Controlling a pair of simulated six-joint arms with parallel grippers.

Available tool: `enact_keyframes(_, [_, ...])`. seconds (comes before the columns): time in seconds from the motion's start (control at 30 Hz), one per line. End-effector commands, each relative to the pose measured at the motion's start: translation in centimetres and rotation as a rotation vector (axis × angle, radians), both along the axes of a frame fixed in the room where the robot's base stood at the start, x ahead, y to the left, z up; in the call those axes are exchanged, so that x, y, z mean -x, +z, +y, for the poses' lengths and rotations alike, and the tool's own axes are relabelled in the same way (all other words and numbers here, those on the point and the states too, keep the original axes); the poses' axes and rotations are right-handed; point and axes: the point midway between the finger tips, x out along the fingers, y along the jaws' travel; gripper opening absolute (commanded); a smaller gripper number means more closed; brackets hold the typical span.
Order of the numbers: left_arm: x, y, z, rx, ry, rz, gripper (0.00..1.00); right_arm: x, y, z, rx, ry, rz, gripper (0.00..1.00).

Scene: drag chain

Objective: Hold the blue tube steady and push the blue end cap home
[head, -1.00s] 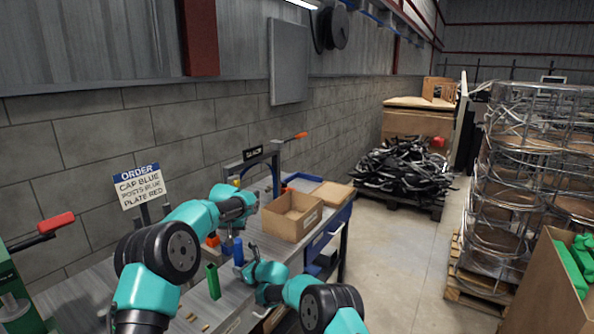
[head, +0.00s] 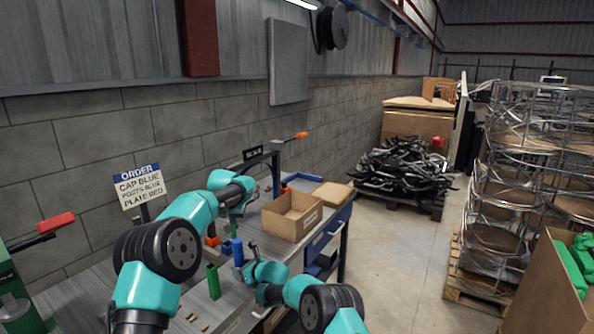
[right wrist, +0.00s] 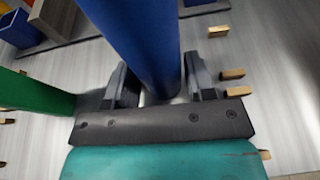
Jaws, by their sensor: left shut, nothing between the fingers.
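The blue tube (head: 238,252) stands upright on the bench in the head view. It also fills the upper middle of the right wrist view (right wrist: 140,35). My right gripper (right wrist: 162,88) has one finger on each side of the tube, close against it low down, and appears shut on it. In the head view my right gripper (head: 252,262) is low beside the tube. My left gripper (head: 238,207) is shut and empty, above and behind the tube. I cannot make out the blue end cap; the tube's top end is too small to tell.
A green tube (head: 213,281) stands to the left of the blue one. An open cardboard box (head: 291,216) is at the right on the bench. Small brass-coloured pieces (right wrist: 233,74) lie around the right gripper. An order sign (head: 139,187) stands at the back left.

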Motion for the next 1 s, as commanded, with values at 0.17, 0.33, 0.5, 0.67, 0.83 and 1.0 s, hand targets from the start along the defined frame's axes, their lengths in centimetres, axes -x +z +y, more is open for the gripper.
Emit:
enact_keyframes(0.17, [0.0,0.0,0.0,0.000,0.000,0.000,0.00,0.0,0.0,0.0,0.000,0.000,0.000,0.67])
enact_keyframes(0.33, [0.0,0.0,0.0,0.000,0.000,0.000,0.00,0.0,0.0,0.0,0.000,0.000,0.000,0.72])
enact_keyframes(0.5, [0.0,0.0,0.0,0.000,0.000,0.000,0.00,0.0,0.0,-0.1,0.000,0.000,0.000,0.72])
enact_keyframes(0.67, [0.0,0.0,0.0,0.000,0.000,0.000,0.00,0.3,0.2,-0.5,-0.001,-0.001,0.002,0.72])
enact_keyframes(0.83, [0.0,0.0,0.0,0.000,0.000,0.000,0.00,1.0,0.7,-1.6,0.000,0.000,0.001,0.72])
enact_keyframes(1.0, [0.0,0.0,0.0,0.000,0.000,0.000,0.00,2.1,1.3,-3.2,0.000,0.000,0.001,0.72])
